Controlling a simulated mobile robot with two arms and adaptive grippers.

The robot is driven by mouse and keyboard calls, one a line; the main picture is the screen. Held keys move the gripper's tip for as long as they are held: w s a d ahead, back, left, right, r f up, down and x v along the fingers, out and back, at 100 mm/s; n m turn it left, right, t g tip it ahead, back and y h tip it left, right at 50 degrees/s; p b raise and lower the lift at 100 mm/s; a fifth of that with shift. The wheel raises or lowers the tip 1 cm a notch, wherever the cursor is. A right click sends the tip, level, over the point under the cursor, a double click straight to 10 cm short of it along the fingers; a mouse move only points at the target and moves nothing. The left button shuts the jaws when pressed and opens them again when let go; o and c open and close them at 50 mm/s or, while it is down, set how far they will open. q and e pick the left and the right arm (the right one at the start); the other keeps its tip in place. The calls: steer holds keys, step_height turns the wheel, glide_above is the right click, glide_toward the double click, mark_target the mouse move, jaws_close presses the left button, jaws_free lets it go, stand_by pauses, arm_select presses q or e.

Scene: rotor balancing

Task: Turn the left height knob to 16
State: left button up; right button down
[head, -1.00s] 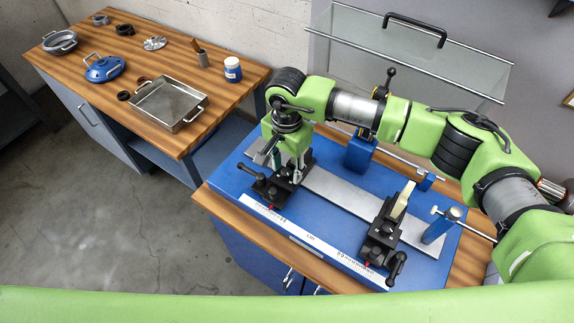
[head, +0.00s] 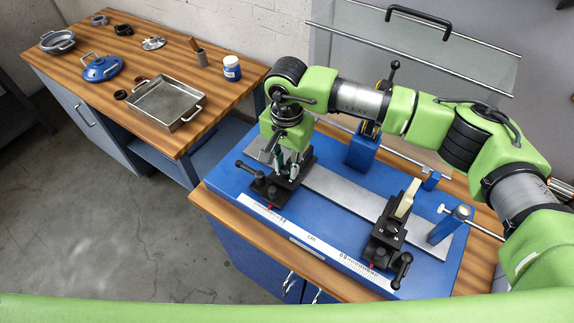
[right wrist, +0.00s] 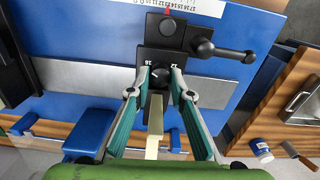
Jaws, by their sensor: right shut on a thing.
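The left black carriage (head: 262,186) stands on the grey rail of the blue base, at its left end. My right gripper (head: 285,174) points down over this carriage. In the right wrist view, the right gripper (right wrist: 159,78) has its two fingers on either side of a dark round height knob (right wrist: 160,76) and is shut on it. The numbers 16 and 12 show beside the knob, near the left and right fingertips. The exact setting is too small to read. A cream upright block (right wrist: 155,125) shows between the fingers. My left gripper is out of view.
The right black carriage (head: 387,236) with its cream block (head: 407,198) stands further along the grey rail (head: 335,190). A blue post (head: 362,150) stands behind. A clear cover (head: 410,45) rises at the back. The left table holds a metal tray (head: 165,103) and several parts.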

mark_target(286, 169)
steer(key=c, duration=1.8)
jaws_free()
steer(key=shift+r, duration=0.15)
step_height(286, 169, up, 12)
steer(key=shift+f, duration=0.1)
steer(key=shift+s, duration=0.1)
